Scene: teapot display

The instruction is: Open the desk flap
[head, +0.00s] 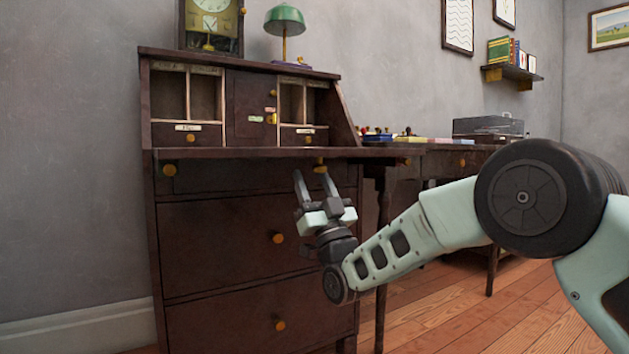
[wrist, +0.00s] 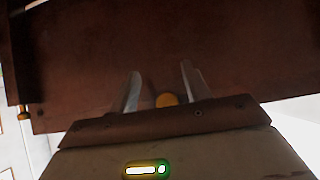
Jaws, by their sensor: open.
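The dark wooden desk flap (head: 255,153) is down and looks level, seen nearly edge-on at the front of the desk, with the compartments behind it exposed. Its brown surface fills much of the wrist view (wrist: 80,65). My gripper (head: 309,171) is open and points upward at the flap's front edge, right of centre. A brass knob (head: 320,166) is by the right fingertip. In the wrist view a round brass knob (wrist: 166,100) lies between the two spread fingers (wrist: 160,72). I cannot tell whether the fingers touch the knob or flap.
Drawers with brass knobs (head: 279,238) fill the desk front below. A clock (head: 211,45) and green lamp (head: 285,20) stand on top. A side table (head: 440,160) with small items stands right. Wooden floor (head: 500,310) is open at the lower right.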

